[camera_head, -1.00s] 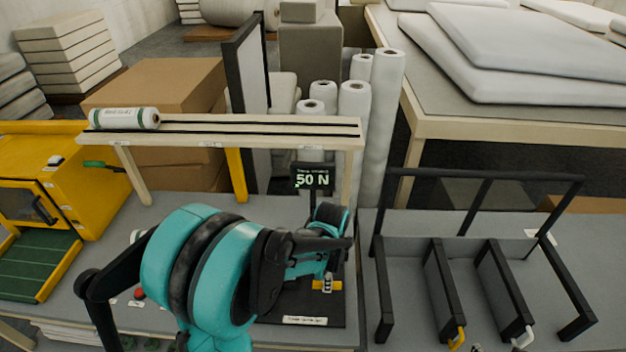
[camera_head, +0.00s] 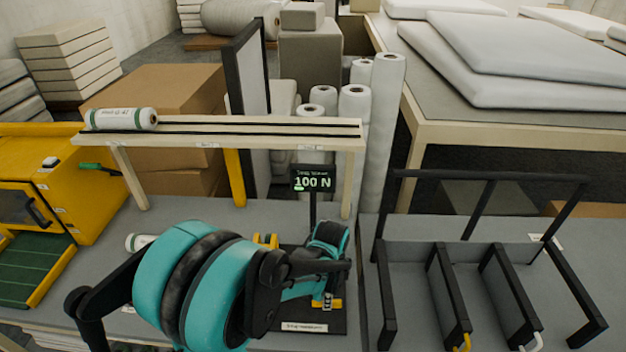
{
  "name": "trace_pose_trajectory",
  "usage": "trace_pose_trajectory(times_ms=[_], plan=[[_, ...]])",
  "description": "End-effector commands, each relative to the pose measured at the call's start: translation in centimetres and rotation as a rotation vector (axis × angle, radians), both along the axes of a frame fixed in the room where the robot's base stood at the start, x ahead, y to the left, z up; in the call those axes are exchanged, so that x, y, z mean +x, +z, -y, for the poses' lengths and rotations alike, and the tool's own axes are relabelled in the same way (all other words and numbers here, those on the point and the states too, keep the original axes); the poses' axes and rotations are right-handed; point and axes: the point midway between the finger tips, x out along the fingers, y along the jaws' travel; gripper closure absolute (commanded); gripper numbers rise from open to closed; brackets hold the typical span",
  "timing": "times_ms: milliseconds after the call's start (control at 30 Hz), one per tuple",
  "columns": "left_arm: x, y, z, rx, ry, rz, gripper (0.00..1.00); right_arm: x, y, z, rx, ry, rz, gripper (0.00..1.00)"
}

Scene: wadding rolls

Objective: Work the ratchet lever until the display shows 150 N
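The display (camera_head: 313,179) stands on a thin post at the middle of the bench and reads 100 N, with a short green bar below the number. Below it a dark base plate (camera_head: 300,316) with a white label carries the ratchet area. A small yellow part (camera_head: 328,304) shows at the plate's right side. My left gripper (camera_head: 332,268) is over this plate, its dark parts close to the yellow part. The lever cannot be told apart from the gripper here, and whether the fingers touch it is hidden. My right gripper is not in view.
A wooden shelf (camera_head: 250,132) bearing a wrapped roll (camera_head: 121,119) spans behind the display. A yellow machine (camera_head: 75,195) stands at left. A black divided rack (camera_head: 445,290) stands right of the plate. Several white rolls (camera_head: 383,120) stand behind the bench.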

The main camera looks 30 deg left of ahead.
Motion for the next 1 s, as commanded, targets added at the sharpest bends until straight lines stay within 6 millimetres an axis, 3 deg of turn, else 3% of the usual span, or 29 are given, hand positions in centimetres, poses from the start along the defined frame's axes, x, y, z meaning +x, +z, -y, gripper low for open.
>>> trace_pose_trajectory(times_ms=[1000], plan=[[2.6,9.3,-1.2,0.000,0.000,-0.001,0.78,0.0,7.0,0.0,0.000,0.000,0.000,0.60]])
